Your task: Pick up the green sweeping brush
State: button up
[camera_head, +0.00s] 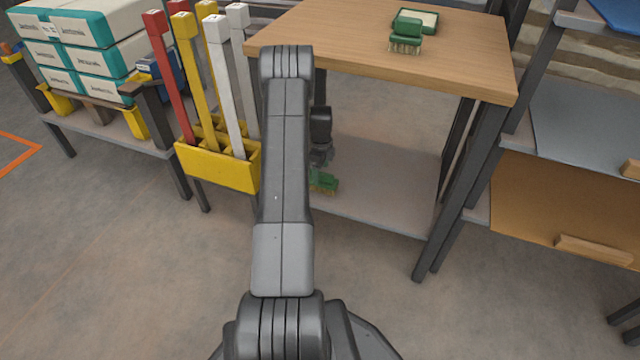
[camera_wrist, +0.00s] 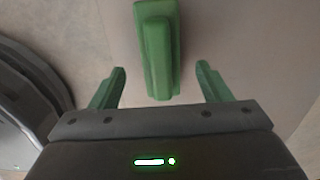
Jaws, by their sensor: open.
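A green brush (camera_head: 323,182) with pale bristles is low down at the lower shelf under the wooden table in the head view, partly hidden by my arm. My gripper (camera_wrist: 160,68) is open, with one green finger on each side of the near part of the brush. Gaps show between both fingers and the brush. In the head view my gripper (camera_head: 321,158) is just above the brush, mostly hidden by my arm.
Another green brush (camera_head: 406,43) lies on the wooden table top (camera_head: 340,35), in front of a green-edged pale block (camera_head: 418,18). A yellow holder (camera_head: 215,168) with upright bars stands left of my arm. Dark table legs (camera_head: 462,185) and a rack (camera_head: 570,130) are at right.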

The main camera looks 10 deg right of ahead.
notch_tip(320, 180, down, 5)
jog(key=shift+w+a+r+b, duration=0.1)
jog(key=shift+b, duration=0.9)
jog(key=shift+r, duration=0.1)
jog(key=c, duration=1.3)
jog(key=shift+r, duration=0.1)
